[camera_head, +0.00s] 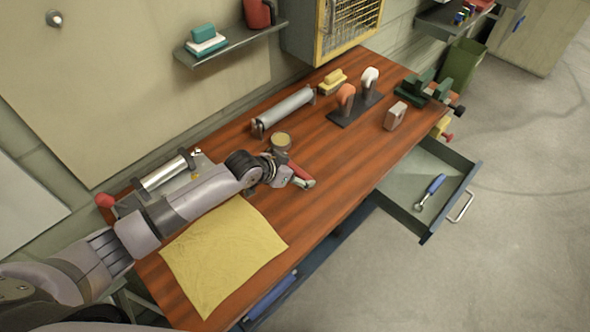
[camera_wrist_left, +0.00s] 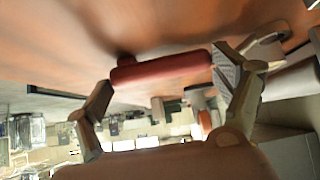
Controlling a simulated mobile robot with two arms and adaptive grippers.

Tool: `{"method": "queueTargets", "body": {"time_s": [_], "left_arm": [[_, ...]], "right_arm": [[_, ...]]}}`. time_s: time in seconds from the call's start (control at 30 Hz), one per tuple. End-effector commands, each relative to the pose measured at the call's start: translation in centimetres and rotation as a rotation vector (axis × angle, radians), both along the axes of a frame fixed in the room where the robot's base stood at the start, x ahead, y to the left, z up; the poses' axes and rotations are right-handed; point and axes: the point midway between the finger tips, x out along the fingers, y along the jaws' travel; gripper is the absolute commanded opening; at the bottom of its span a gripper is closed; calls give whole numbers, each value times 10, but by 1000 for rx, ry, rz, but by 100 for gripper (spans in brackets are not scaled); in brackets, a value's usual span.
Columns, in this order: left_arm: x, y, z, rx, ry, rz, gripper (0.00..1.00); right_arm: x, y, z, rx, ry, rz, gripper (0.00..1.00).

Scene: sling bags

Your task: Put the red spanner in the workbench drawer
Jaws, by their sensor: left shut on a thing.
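My left gripper (camera_head: 298,180) is low over the middle of the wooden workbench (camera_head: 335,165), near its front edge. It is shut on the red spanner (camera_head: 301,171), partly hidden by the fingers in the head view. In the left wrist view the red handle (camera_wrist_left: 160,68) lies across between the two fingers, close to the wood surface. The workbench drawer (camera_head: 402,192) is pulled open at the right end of the bench. A blue-handled spanner (camera_head: 430,192) lies in it. My right gripper is not in view.
A yellow cloth (camera_head: 222,255) lies on the bench in front of my left arm. A round tin (camera_head: 281,141) stands just behind the gripper. A grey cylinder (camera_head: 285,111), a tool stand (camera_head: 355,108) and a green vise (camera_head: 425,88) are further right. The floor beyond the drawer is clear.

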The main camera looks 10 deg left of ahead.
Motion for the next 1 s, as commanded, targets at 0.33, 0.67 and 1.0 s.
{"method": "queueTargets", "body": {"time_s": [0.33,0.67,1.0], "left_arm": [[-1,0,-1,-1,3,1,56],[0,0,29,-2,-2,-1,56],[1,0,107,0,-7,-1,56]], "right_arm": [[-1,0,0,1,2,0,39],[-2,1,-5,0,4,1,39],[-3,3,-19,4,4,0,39]]}}
